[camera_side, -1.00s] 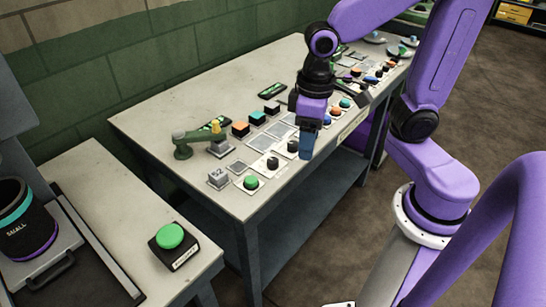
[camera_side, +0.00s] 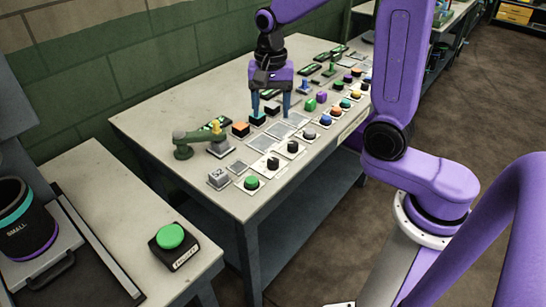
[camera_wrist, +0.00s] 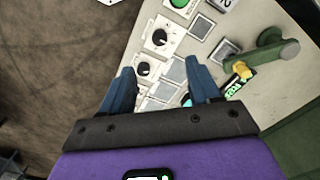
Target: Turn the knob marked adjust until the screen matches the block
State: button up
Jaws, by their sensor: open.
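Black knobs on white plates stand along the table's front: one (camera_side: 272,163) behind the green button, others (camera_side: 293,147) (camera_side: 309,134) farther along. In the wrist view two knobs show, one (camera_wrist: 160,37) and one (camera_wrist: 143,68) near a fingertip. Their labels are too small to read, so I cannot tell which is marked adjust. Flat grey panels (camera_side: 281,130) lie behind the knobs; I cannot make out any reading on a screen. A grey block (camera_side: 218,178) with a number, seemingly 52, sits at the near left. My gripper (camera_side: 270,114) is open and empty, pointing down above the panels.
A green button (camera_side: 251,182) is beside the numbered block. A green clamp-like device (camera_side: 193,142) and orange-topped and teal-topped dark blocks (camera_side: 240,129) (camera_side: 257,117) stand behind. Coloured buttons and small cubes crowd the right. The table's (camera_side: 160,110) left back area is clear.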

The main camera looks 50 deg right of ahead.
aim_at(273, 160)
jog(key=f, duration=0.6)
jog(key=d+f+m, duration=0.1)
jog(key=f, duration=0.4)
jog(key=f+m, duration=0.1)
jog(key=f, duration=0.5)
jog(key=shift+w+d+f, duration=0.3)
jog(key=shift+w+d, duration=0.05)
jog(key=shift+w, duration=0.05)
jog(key=c, duration=1)
